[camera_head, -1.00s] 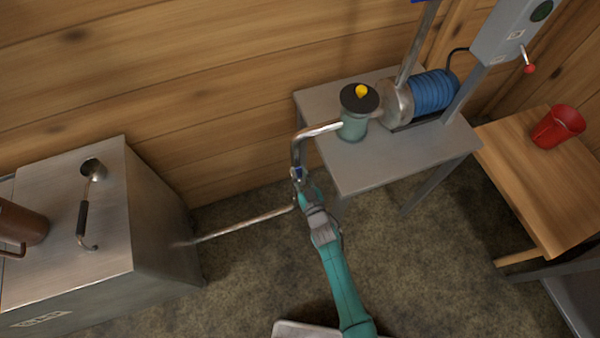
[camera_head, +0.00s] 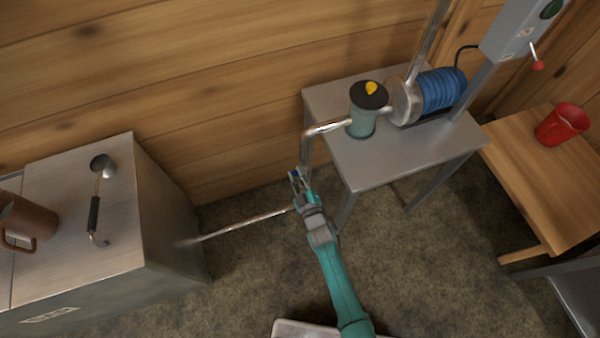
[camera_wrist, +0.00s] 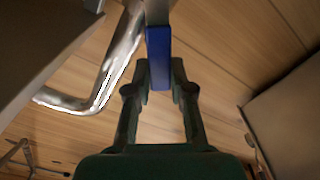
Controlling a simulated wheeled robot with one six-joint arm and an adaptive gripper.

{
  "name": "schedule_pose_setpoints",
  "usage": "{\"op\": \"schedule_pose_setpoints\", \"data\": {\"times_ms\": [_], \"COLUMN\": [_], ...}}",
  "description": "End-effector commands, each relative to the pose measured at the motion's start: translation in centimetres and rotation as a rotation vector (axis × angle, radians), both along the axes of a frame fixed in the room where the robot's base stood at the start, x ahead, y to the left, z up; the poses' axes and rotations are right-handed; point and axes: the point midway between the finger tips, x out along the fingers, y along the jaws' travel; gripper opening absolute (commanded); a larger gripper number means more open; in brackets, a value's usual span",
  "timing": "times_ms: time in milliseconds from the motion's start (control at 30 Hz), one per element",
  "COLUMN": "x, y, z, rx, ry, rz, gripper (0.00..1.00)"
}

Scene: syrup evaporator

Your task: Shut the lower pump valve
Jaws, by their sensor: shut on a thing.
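The lower pump valve shows as a blue lever handle (camera_wrist: 159,55) in the wrist view, between my gripper's fingers. My gripper (camera_wrist: 160,78) is shut on this handle. In the head view the small blue handle (camera_head: 294,177) is at the foot of the vertical pipe (camera_head: 306,152), with my gripper (camera_head: 299,184) right at it. My gripper and arm hide most of the valve body. The handle stands off to the left of the pipe there; its exact angle is hard to tell.
A metal table (camera_head: 385,155) carries the pump with a green, yellow-knobbed canister (camera_head: 363,120) and a blue ribbed motor (camera_head: 440,90). A thin pipe (camera_head: 245,225) runs left to a steel evaporator (camera_head: 160,215). A red bucket (camera_head: 562,124) stands on a wooden table at right.

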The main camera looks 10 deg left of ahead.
Motion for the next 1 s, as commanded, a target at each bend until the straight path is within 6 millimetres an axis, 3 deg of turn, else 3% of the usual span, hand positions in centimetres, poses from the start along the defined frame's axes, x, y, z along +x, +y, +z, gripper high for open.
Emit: {"op": "schedule_pose_setpoints", "data": {"times_ms": [500, 1000], "x": [-1.2, -1.3], "y": [2.1, 2.2], "z": [-2.8, -5.6], "rx": [-0.424, -0.757], "ry": [-0.244, -0.435], "rz": [0.002, 0.001], "gripper": [0.0, 0.0]}}
